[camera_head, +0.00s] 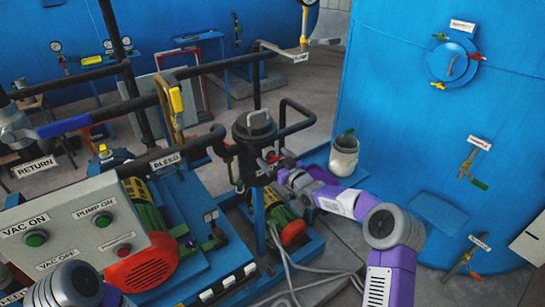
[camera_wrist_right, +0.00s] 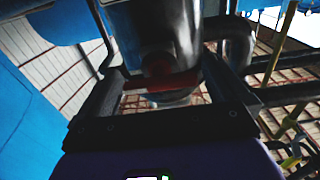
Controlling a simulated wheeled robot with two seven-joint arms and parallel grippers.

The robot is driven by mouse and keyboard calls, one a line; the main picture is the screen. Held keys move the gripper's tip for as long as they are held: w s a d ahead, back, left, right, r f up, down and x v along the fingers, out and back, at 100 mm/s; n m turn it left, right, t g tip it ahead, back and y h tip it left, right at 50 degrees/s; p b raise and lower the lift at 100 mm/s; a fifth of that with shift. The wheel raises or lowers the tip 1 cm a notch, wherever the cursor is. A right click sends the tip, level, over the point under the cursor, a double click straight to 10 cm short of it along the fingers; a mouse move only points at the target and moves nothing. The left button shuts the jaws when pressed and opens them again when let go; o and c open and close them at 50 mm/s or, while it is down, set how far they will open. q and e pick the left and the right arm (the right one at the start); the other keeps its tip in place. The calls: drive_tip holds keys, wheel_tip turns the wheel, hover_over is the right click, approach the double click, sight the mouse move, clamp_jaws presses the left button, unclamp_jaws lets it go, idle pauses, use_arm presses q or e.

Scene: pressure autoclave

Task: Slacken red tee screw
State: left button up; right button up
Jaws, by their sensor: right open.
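The red tee screw (camera_wrist_right: 168,83) shows in the right wrist view as a red crossbar in front of a dark metal cylinder (camera_wrist_right: 150,35). My right gripper (camera_wrist_right: 162,76) is open, with one finger on each side of the crossbar; I cannot tell whether either finger touches it. In the head view the right gripper (camera_head: 277,168) is at the side of the dark upright vessel (camera_head: 255,126), and a small red part of the screw (camera_head: 272,157) shows there, mostly hidden by the gripper. My left gripper is not in view.
A grey control box (camera_head: 80,235) with green buttons stands at the left front. Dark pipes (camera_head: 180,75) run around the vessel. A white pot (camera_head: 344,156) stands behind my right arm. A large blue tank (camera_head: 440,130) fills the right, and grey cables (camera_head: 300,275) hang below.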

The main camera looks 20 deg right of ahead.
drive_tip(key=shift+x, duration=0.75)
